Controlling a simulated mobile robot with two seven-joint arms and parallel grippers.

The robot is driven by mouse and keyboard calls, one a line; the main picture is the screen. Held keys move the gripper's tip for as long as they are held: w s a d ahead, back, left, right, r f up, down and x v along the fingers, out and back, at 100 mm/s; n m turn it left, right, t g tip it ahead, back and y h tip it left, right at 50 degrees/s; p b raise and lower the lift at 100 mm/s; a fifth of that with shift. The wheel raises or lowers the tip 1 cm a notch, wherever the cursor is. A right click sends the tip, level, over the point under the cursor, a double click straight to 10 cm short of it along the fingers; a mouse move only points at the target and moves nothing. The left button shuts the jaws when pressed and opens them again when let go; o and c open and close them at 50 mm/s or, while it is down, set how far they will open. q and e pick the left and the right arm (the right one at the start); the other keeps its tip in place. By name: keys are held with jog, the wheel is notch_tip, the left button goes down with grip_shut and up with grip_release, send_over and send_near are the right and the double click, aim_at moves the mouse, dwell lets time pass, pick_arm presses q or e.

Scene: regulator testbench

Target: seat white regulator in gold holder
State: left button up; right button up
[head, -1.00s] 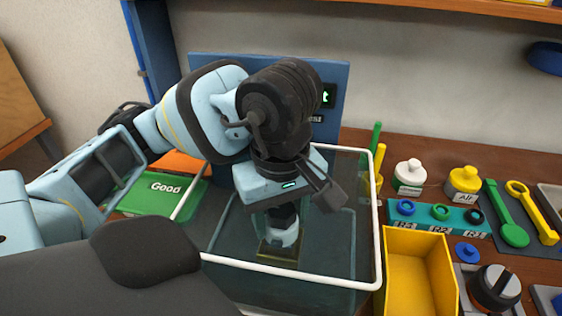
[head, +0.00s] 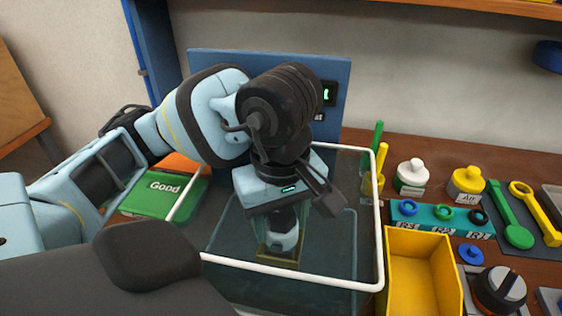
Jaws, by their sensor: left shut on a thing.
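The white regulator (head: 286,240) is a pale cylinder below my left gripper, inside the clear white-rimmed box. My left gripper (head: 284,216) points down into the box and is shut on the regulator's upper part. The gold holder (head: 279,257) is a small square frame on the box floor, directly under and around the regulator's lower end. The holder's inside is hidden, so I cannot tell how deep the regulator sits. My right gripper is not in view.
The clear box's white rim (head: 379,240) surrounds my left gripper. A blue panel (head: 200,60) stands behind. A green "Good" tray (head: 165,195) is at left. A yellow bin (head: 412,240), teal rack (head: 430,225), bottles (head: 412,175) and a black knob (head: 500,288) fill the right.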

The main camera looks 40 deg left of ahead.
pick_arm(q)
jog(key=shift+f, duration=0.1)
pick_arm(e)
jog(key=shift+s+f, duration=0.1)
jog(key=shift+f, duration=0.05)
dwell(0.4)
pick_arm(q)
jog(key=o, duration=1.4)
jog(key=shift+o, duration=0.5)
jog(key=o, duration=0.4)
jog(key=shift+r+p, duration=2.65)
jog(key=shift+r, duration=1.35)
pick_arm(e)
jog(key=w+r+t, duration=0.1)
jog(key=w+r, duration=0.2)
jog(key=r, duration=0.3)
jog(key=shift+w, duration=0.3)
